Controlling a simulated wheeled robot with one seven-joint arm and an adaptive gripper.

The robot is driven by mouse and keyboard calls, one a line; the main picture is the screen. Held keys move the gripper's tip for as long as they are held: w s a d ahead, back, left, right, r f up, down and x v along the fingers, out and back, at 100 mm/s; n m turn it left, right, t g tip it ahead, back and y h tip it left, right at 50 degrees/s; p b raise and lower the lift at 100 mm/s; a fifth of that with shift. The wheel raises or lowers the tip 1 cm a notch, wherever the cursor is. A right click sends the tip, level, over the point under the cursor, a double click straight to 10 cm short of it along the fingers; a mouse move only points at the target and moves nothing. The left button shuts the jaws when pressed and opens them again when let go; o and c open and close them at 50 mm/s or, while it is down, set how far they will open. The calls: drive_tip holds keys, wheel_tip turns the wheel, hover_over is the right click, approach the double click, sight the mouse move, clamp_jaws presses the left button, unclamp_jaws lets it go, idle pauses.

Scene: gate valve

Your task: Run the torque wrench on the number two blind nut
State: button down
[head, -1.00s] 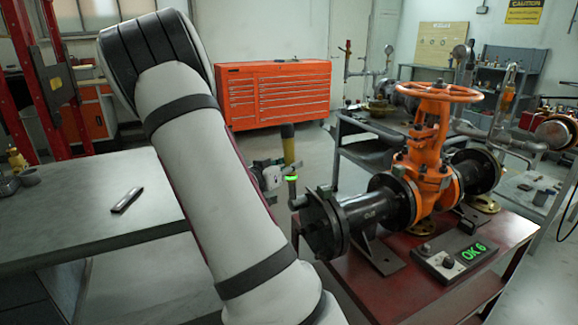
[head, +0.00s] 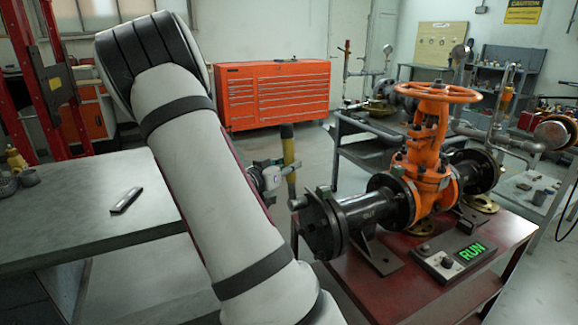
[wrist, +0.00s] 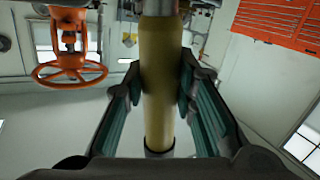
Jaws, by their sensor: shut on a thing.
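The torque wrench (head: 289,150) is an upright tool with a yellow-tan barrel. My gripper (head: 270,175) is shut on it, left of the valve; in the wrist view the barrel (wrist: 160,80) stands between the two jaws. The wrench's lower end is close to the blind flange (head: 320,225), a black disc with nuts around its rim at the near end of the pipe. I cannot tell whether it sits on a nut, or which nut is number two.
The orange gate valve (head: 430,150), with its handwheel, stands on the dark red table (head: 400,298). The grey bench (head: 80,210) at left holds a small dark bar (head: 127,200). A red tool chest (head: 275,95) stands behind. The floor between bench and table is clear.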

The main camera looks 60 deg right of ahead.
drive_tip(key=shift+r, duration=0.1)
idle(0.4)
drive_tip(key=shift+w+a+p, duration=0.15)
drive_tip(key=shift+w+a, duration=0.5)
drive_tip(key=shift+a, duration=0.35)
drive_tip(key=shift+w+a+p, duration=0.15)
drive_tip(key=shift+w+a, duration=0.45)
drive_tip(key=shift+a, duration=0.35)
